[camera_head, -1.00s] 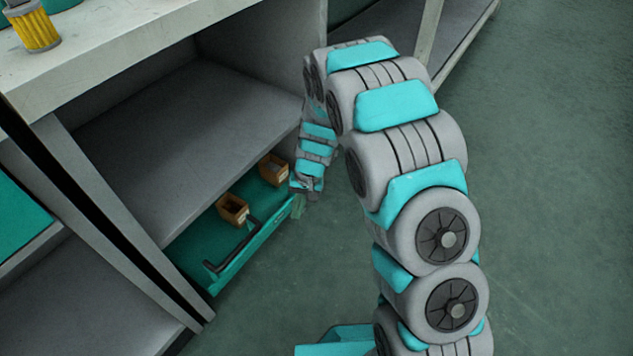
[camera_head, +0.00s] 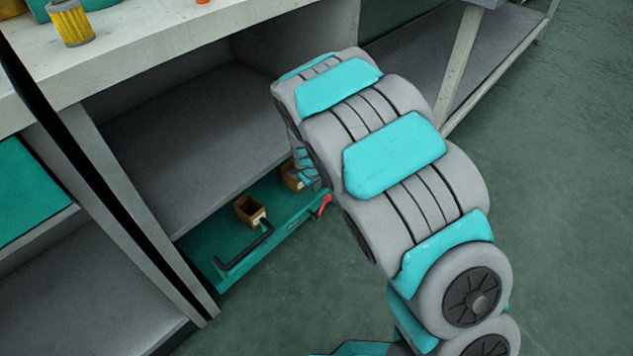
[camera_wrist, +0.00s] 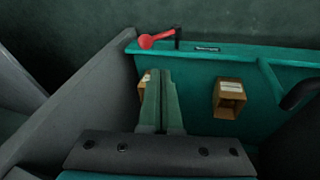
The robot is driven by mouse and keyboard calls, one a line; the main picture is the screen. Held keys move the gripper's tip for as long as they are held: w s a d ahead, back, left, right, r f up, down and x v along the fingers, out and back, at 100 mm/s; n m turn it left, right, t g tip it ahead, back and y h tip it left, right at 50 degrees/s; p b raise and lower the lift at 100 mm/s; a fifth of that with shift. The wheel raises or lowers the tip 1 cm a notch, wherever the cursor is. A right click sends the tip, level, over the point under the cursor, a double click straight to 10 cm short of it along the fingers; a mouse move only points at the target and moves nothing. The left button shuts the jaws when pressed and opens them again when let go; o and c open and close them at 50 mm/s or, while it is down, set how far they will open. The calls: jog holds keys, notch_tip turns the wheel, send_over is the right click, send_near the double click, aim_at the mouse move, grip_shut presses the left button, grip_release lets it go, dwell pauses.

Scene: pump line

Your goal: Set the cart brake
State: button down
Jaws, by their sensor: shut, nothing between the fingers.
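The cart (camera_head: 221,278) is a low teal platform under the shelf, with a black handle (camera_head: 245,252). A red lever (camera_head: 325,204) sits at the right end of its front edge. In the wrist view the red lever (camera_wrist: 155,40) lies roughly along the cart's edge (camera_wrist: 240,54), beside a black bracket (camera_wrist: 178,38). My gripper (camera_wrist: 163,75) is shut and empty, over the cart bed, with its fingertips pointing towards the edge and apart from the lever in the picture. In the head view my arm hides most of the gripper.
Two brown boxes stand on the cart; one (camera_head: 250,211) is near the handle, the other (camera_wrist: 143,88) is partly behind my fingers. A grey shelf panel (camera_wrist: 85,85) rises close to the left in the wrist view. The floor (camera_head: 300,300) before the cart is clear.

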send_over(324, 204)
jog(key=f, duration=0.5)
jog(key=shift+s+a+f, duration=0.35)
jog(key=shift+f, duration=0.05)
jog(key=shift+w+d+f+b, duration=0.25)
jog(key=shift+d+f+b, duration=0.05)
jog(key=shift+f, duration=0.05)
jog(key=shift+w+d, duration=0.1)
